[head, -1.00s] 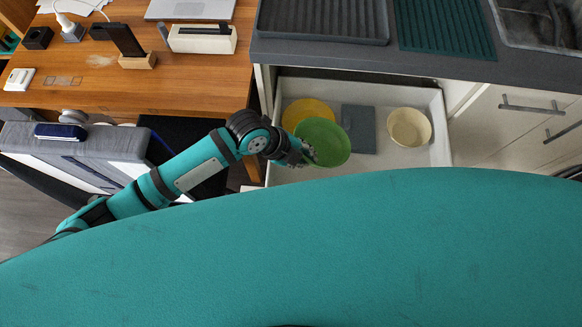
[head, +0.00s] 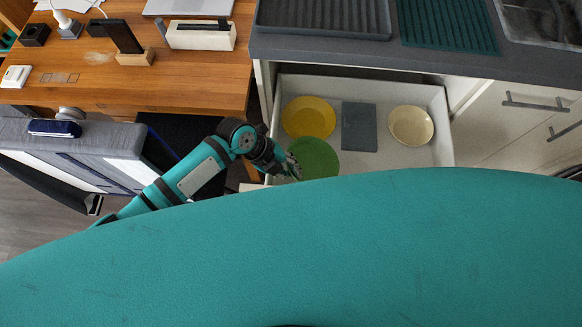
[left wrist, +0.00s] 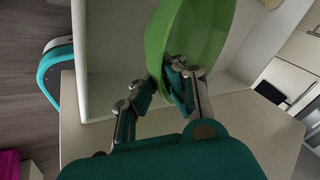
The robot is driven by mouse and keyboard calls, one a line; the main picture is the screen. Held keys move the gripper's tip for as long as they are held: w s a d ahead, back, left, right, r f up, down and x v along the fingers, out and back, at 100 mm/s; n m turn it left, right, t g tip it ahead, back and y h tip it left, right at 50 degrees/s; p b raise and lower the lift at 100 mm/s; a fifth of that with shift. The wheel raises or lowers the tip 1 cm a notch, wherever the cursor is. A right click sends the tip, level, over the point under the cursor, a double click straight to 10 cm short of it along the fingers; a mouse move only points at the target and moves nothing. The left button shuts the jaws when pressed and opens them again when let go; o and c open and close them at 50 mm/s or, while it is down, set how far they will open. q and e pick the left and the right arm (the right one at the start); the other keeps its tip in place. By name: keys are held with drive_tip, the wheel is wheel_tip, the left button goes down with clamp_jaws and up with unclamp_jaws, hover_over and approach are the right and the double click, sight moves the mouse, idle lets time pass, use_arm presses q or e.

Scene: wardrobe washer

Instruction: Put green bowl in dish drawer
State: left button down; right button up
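The green bowl (head: 316,158) is at the near left part of the open white dish drawer (head: 440,150), partly hidden by my own body. My left gripper (head: 291,168) is at the bowl's left edge. In the left wrist view the fingers (left wrist: 162,84) are on both sides of the rim of the green bowl (left wrist: 205,32), which looks tilted there. I cannot tell whether the bowl touches the drawer floor. My right gripper is in neither view.
In the drawer are a yellow bowl (head: 308,117), a grey flat item (head: 359,127) and a cream bowl (head: 411,126). The counter (head: 330,50) overhangs the drawer's back. A wooden desk (head: 180,82) stands to the left.

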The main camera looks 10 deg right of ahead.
use_arm(q)
wheel_tip(320, 180, down, 7)
drive_tip(key=b, duration=0.6)
drive_tip(key=shift+r, duration=0.1)
drive_tip(key=shift+f+b, duration=0.5)
drive_tip(key=shift+b, duration=0.05)
drive_tip(key=shift+f, duration=0.25)
drive_tip(key=c, duration=1.4)
unclamp_jaws()
drive_tip(key=shift+r, duration=0.15)
wheel_tip(320, 180, up, 10)
drive_tip(key=p, duration=0.7)
drive_tip(key=shift+f, duration=0.2)
